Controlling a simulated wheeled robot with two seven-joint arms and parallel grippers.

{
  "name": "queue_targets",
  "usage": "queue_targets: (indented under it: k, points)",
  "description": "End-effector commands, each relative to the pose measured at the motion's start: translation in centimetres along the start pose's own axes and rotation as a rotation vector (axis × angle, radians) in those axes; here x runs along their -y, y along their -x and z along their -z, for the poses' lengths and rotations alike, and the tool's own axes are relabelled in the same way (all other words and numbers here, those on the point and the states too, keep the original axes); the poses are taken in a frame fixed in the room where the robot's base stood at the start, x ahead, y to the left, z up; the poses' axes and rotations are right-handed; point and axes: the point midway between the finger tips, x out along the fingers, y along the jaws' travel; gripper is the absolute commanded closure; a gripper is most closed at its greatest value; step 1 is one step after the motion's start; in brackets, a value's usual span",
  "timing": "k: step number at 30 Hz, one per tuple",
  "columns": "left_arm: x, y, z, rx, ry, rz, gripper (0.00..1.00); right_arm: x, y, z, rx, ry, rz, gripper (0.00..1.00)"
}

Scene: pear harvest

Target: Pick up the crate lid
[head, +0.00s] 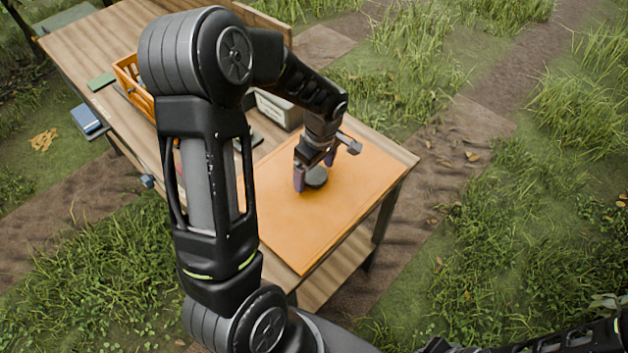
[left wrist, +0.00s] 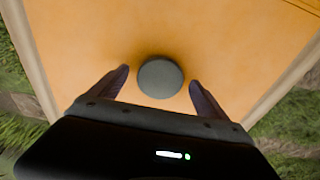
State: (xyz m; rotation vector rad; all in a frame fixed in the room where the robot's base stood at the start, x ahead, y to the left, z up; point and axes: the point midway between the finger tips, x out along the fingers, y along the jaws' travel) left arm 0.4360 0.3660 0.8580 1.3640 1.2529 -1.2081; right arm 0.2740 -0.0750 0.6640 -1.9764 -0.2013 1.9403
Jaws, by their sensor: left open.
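The crate lid is a flat orange panel (head: 300,225) lying on the right end of the wooden table. A round dark grey knob (head: 316,177) stands on it. My left gripper (head: 313,180) is low over the lid at the knob. In the left wrist view the knob (left wrist: 160,77) sits between the two fingertips (left wrist: 158,82), with a gap on each side, and the fingers are open. The lid (left wrist: 205,35) fills most of that view. My right gripper is not in view; part of a dark arm shows at the lower right of the head view.
The wooden table (head: 95,45) has an orange crate (head: 127,73) partly hidden behind my left arm. A light grey box (head: 279,110) stands behind the lid. A blue object (head: 86,118) is off the table's left side. Grass and dirt paths surround the table.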

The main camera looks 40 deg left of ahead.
Motion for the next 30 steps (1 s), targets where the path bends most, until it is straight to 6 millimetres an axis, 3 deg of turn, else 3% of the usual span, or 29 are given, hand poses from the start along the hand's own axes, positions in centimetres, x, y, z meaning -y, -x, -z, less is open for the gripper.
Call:
queue_targets:
  k: [12, 30]
  points:
    - [-0.02, 0.05, -0.01, 0.000, -0.001, 0.000, 0.15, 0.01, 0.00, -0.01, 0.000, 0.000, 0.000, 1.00]
    - [-0.02, 0.06, -0.01, 0.000, -0.001, 0.000, 0.64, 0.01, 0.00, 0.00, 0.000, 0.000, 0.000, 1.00]
